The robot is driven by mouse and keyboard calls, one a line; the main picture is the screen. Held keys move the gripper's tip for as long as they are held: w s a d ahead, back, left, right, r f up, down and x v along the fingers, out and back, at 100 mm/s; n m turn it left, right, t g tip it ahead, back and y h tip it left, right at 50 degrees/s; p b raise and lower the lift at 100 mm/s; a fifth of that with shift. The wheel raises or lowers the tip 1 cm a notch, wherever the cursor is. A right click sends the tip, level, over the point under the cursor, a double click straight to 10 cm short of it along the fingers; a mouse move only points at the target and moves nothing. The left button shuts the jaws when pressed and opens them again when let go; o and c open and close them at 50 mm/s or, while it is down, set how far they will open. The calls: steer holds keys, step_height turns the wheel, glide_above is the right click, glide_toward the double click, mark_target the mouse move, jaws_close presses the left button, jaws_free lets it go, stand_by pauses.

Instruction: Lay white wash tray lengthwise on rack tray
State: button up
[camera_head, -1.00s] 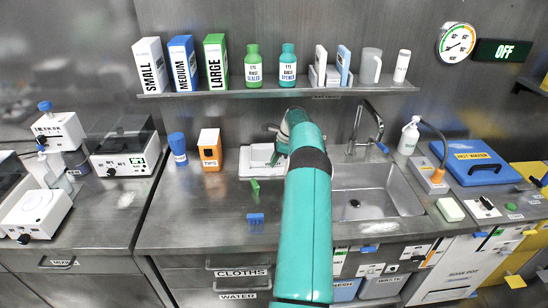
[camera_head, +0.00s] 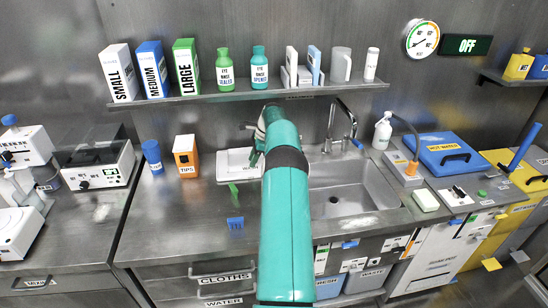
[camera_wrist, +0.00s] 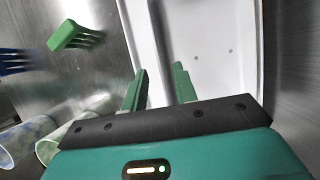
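A white tray (camera_head: 236,166) lies on the steel counter at the left of the sink, partly hidden by my arm. In the wrist view the white tray (camera_wrist: 208,60) fills the upper middle, with a raised left wall and small holes in its floor. My gripper (camera_wrist: 160,67) has its two green fingers apart, at the near left side of the tray. One finger is near the left wall and the other overlaps the tray floor in the picture. I cannot tell whether they touch it. I cannot make out a separate rack tray.
The sink (camera_head: 345,200) and faucet (camera_head: 343,130) are right of my arm. An orange tips box (camera_head: 186,156) and blue bottle (camera_head: 152,156) stand left. Green (camera_wrist: 75,37) and blue (camera_wrist: 15,62) comb-like pieces lie beside the tray. A shelf (camera_head: 250,96) with boxes and bottles hangs above.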

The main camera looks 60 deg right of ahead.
steer(key=s+d, duration=0.4)
steer(key=s, duration=0.1)
steer(key=s+d, duration=0.2)
steer(key=shift+s+d+r, duration=0.25)
steer(key=shift+s+d, duration=0.15)
steer(key=shift+s+d+r, duration=0.1)
steer(key=shift+s+d, duration=0.45)
steer(key=shift+s, duration=0.2)
